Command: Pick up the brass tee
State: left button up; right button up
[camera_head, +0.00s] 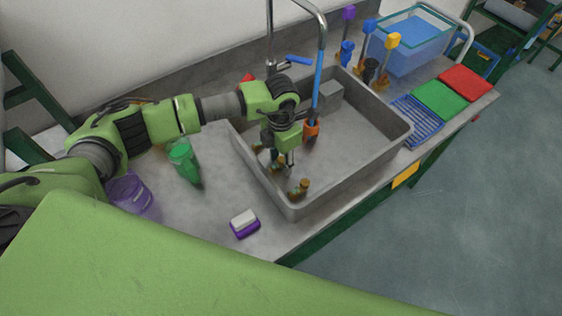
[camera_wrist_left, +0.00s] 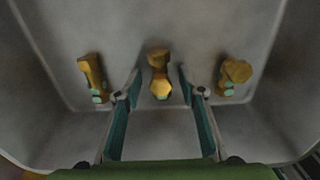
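Three brass fittings lie in the grey sink basin. In the left wrist view one fitting (camera_wrist_left: 93,77) is on the left, one (camera_wrist_left: 159,74) is in the middle and one (camera_wrist_left: 234,76) is on the right. I cannot tell for sure which is the brass tee. In the head view a brass fitting (camera_head: 300,187) lies near the basin's front corner; the others are partly hidden by my arm. My left gripper (camera_head: 284,162) points down into the basin. Its fingers (camera_wrist_left: 158,88) are open and empty, with the middle fitting between their tips in the picture. My right gripper is not in view.
The sink basin's walls (camera_head: 352,174) surround the gripper. A faucet with a blue hose (camera_head: 319,75) and an orange nozzle (camera_head: 312,129) hangs close beside it. A green bottle (camera_head: 184,162), purple container (camera_head: 132,193) and soap block (camera_head: 244,222) stand on the counter.

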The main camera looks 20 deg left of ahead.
pick_arm(q)
grip_shut()
jog(key=shift+r, duration=0.15)
